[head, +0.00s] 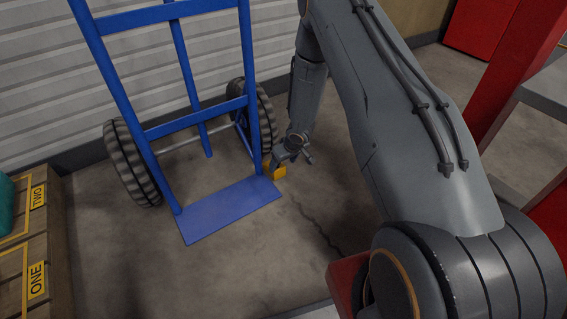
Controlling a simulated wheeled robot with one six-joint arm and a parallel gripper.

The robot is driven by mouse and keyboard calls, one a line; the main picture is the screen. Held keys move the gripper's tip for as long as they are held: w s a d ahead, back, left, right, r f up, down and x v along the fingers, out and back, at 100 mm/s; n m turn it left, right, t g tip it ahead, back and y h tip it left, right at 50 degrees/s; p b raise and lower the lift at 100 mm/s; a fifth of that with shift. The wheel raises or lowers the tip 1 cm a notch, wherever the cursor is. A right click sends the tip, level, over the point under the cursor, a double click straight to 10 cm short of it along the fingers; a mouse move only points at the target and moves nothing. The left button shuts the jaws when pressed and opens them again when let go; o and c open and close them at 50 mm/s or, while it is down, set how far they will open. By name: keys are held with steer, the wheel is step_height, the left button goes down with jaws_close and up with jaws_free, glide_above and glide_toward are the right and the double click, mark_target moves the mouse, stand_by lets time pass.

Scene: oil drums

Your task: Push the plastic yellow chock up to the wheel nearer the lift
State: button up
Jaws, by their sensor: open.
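The blue hand truck (190,125) stands upright by the corrugated wall, with a dark wheel on each side. Its right wheel (266,112) is on the side of the red structure; its left wheel (133,165) is farther off. The yellow chock (277,172) is on the floor just in front of the right wheel, by the right edge of the toe plate. My gripper (291,159) is open, low over the floor at the chock, and covers part of it. I cannot tell whether the chock touches the wheel or my gripper touches the chock.
The truck's blue toe plate (228,210) lies flat on the floor. Wooden crates (36,245) marked ONE and TWO stand at the left. A red post (515,70), perhaps part of the lift, stands at the right. The floor in front of the toe plate is clear.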

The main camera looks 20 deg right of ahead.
mark_target(280, 169)
steer(key=b+x, duration=0.4)
steer(key=x, duration=0.3)
steer(key=shift+w+f, duration=0.1)
steer(key=shift+f, duration=0.05)
steer(key=c, duration=1.3)
steer(key=shift+w+a, duration=0.3)
steer(key=shift+w, duration=0.35)
steer(key=shift+w+a+b, duration=0.15)
steer(key=shift+w+b, duration=0.25)
steer(key=shift+w, duration=0.45)
